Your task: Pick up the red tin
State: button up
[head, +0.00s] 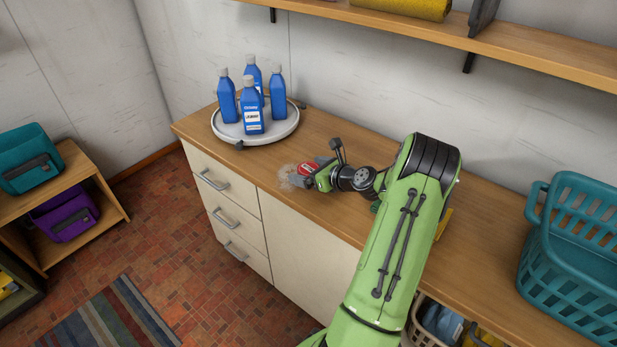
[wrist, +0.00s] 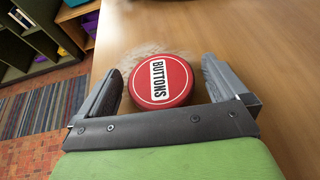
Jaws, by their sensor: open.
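The red tin (wrist: 160,82) is round, with a white label reading "BUTTONS" on its top. In the wrist view it sits on the wooden counter (wrist: 255,60) between the two fingers of my gripper (wrist: 168,80). The fingers stand apart, one on each side, with a visible gap at the right and a smaller one at the left. In the head view the tin (head: 308,168) is partly hidden by my gripper (head: 312,174). A pale fuzzy thing lies beside and behind the tin; what it is, I cannot tell.
A round white tray (head: 285,128) with several blue bottles (head: 253,112) stands at the counter's back left. A teal basket (head: 575,255) stands at the right end. A shelf (head: 400,35) runs along the wall above. The counter's front edge is close to the tin.

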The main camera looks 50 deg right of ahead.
jog(key=shift+w+f, duration=0.1)
jog(key=shift+w, duration=0.15)
jog(key=shift+s, duration=0.1)
jog(key=shift+c, duration=0.2)
jog(key=c, duration=1.1)
